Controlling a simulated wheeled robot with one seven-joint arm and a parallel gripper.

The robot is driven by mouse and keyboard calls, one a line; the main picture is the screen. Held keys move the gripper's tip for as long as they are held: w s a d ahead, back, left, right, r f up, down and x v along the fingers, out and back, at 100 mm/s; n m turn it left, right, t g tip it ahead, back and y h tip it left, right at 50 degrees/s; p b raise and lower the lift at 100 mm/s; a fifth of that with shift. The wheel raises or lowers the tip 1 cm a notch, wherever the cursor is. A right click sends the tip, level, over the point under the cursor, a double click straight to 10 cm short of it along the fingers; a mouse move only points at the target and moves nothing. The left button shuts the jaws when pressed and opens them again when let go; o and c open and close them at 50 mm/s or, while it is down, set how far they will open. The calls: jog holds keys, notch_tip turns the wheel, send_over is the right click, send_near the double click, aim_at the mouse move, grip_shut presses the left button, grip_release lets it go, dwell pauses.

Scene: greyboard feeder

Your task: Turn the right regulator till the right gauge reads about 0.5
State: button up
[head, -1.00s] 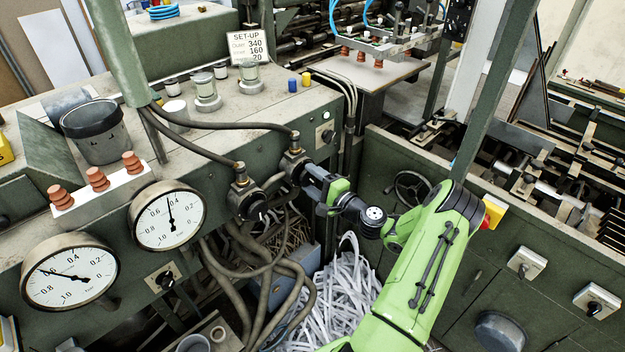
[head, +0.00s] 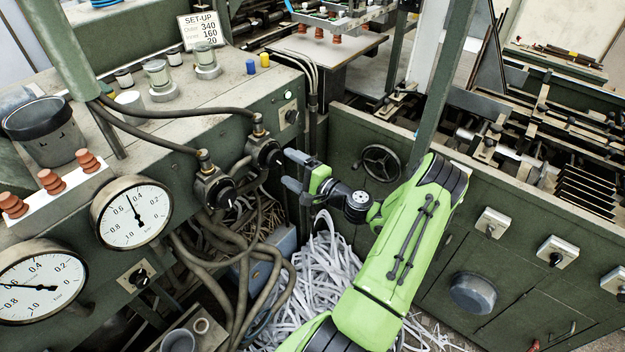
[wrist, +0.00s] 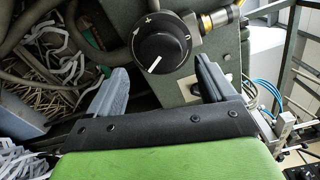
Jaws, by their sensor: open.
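The right regulator (head: 264,152) is a black round knob on the green cabinet's front. The wrist view shows its dial (wrist: 162,50), with a white pointer line aimed down-left. My gripper (head: 291,170) is open just off the knob. In the wrist view the gripper (wrist: 160,70) has its two grey fingers spread to either side, with the knob beyond them and apart from them. The right gauge (head: 132,212) has its needle between 0.4 and 0.6, about 0.5. The left gauge (head: 40,282) is partly cut off by the frame, its needle near 0.6. The left regulator (head: 215,188) stands beside the right one.
Hoses (head: 225,250) hang below the regulators. Shredded paper (head: 320,265) fills the floor space below my gripper. A handwheel (head: 381,163) is on the panel to the right. A set-up card (head: 201,30) stands on the cabinet.

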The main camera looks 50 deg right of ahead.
jog(key=s, duration=1.1)
jog(key=shift+s+d, duration=0.15)
jog(key=shift+s, duration=0.05)
jog(key=w+a+r+n+g+y, duration=0.25)
jog(key=a+n+g, duration=0.4)
jog(key=a, duration=0.45)
jog(key=w+a+r+n+g+y, duration=0.1)
jog(key=w+a+n+g+y, duration=0.2)
jog(key=a+n+g, duration=0.6)
jog(key=s+a+r+n+t+h, duration=0.1)
jog(key=s+a+r+n+h, duration=0.1)
jog(key=s+a+r, duration=0.3)
jog(key=s+a+r+n+t+h, duration=0.2)
jog(key=s+a+r+h, duration=0.2)
jog(key=s, duration=0.6)
notch_tip(320, 180, up, 3)
jog(key=shift+s+a+f+n, duration=0.15)
jog(key=shift+a+n, duration=0.2)
jog(key=shift+a, duration=0.6)
